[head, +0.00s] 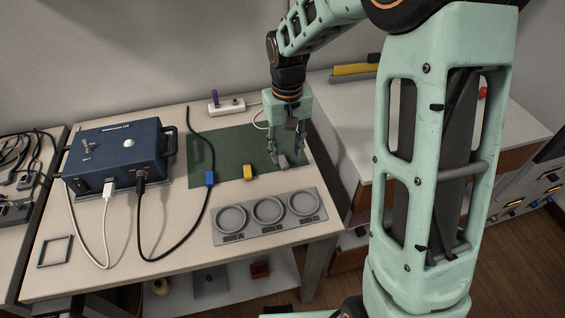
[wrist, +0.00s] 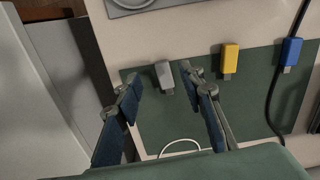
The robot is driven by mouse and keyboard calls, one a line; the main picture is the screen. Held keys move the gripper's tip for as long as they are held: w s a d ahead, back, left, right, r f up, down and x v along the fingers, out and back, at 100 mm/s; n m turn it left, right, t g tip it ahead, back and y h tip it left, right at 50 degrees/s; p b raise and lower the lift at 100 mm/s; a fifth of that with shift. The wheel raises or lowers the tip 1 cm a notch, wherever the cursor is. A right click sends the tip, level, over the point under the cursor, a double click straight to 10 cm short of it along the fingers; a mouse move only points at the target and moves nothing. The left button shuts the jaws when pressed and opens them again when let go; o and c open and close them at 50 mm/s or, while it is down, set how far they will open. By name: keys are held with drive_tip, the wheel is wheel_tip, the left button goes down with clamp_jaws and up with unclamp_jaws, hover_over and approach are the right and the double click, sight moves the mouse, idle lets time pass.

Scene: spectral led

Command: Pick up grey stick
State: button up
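The grey stick (wrist: 164,74) lies on the green mat (wrist: 255,112) near the mat's edge, with its metal plug end showing. In the head view the grey stick (head: 283,160) lies just below my gripper's fingers. My gripper (wrist: 162,90) is open, its two fingers apart on either side of the stick in the wrist view. It also shows above the mat in the head view (head: 287,160). Nothing is between its fingers that it grips. I cannot tell the exact height of the fingertips above the mat.
A yellow stick (head: 248,171) and a blue stick (head: 210,179) on a black cable lie left of the grey one. A blue box (head: 118,153) stands at left. A grey tray (head: 270,222) with three round bins lies in front. A white power strip (head: 227,105) lies behind.

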sight(285, 166)
wheel_tip(285, 166, down, 4)
drive_tip(key=shift+a+f+b, duration=0.15)
drive_tip(key=shift+f+b, duration=0.05)
drive_tip(key=shift+b, duration=0.1)
drive_tip(key=shift+s, duration=0.1)
drive_tip(key=shift+c, duration=0.4)
clamp_jaws()
drive_tip(key=shift+r, duration=0.1)
drive_tip(key=shift+r+p, duration=0.6)
drive_tip(key=shift+r, duration=0.15)
wheel_tip(285, 166, up, 2)
drive_tip(key=shift+r+p, duration=0.1)
drive_tip(key=shift+p, duration=0.8)
drive_tip(key=s+d+r+p, duration=0.2)
drive_tip(key=s+r+p, duration=0.5)
drive_tip(key=s, duration=0.6)
wheel_tip(285, 166, up, 2)
drive_tip(key=shift+s+d+r, duration=0.1)
drive_tip(key=shift+s+d, duration=0.25)
